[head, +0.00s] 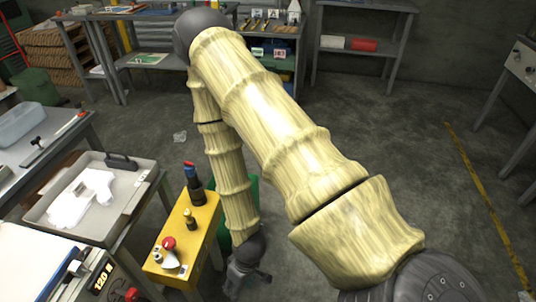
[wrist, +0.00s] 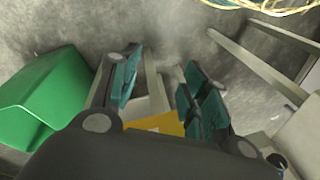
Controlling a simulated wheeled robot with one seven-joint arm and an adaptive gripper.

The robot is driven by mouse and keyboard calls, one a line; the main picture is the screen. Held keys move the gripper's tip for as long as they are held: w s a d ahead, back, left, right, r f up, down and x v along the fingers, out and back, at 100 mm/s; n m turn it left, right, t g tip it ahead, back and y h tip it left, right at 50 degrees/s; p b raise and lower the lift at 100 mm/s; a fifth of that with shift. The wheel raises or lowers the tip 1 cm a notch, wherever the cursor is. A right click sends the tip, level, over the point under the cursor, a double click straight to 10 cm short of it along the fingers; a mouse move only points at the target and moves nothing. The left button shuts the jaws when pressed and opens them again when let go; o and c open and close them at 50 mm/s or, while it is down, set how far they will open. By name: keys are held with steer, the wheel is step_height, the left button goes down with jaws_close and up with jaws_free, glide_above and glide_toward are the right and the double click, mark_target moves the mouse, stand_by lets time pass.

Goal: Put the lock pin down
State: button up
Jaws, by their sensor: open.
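My gripper (head: 248,282) hangs low in the head view, to the right of the yellow stand (head: 205,240). In the wrist view its two teal-padded fingers (wrist: 160,85) are spread apart, and I see nothing held between them. I cannot surely make out a lock pin in either view. A small piece with a red knob (head: 168,243) is on the yellow top, but I cannot tell whether it is the pin. A yellow patch of the stand (wrist: 163,124) shows between the fingers in the wrist view.
A grey tray (head: 130,195) is to the left. A green bin (wrist: 42,95) is left of the fingers in the wrist view. The floor at right is open.

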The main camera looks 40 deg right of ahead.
steer(key=s+d+f+m+h, duration=0.2)
steer(key=s+d+f, duration=0.1)
steer(key=s, duration=0.7)
steer(key=shift+f+g, duration=0.4)
steer(key=shift+f, duration=0.1)
steer(key=shift+d, duration=0.1)
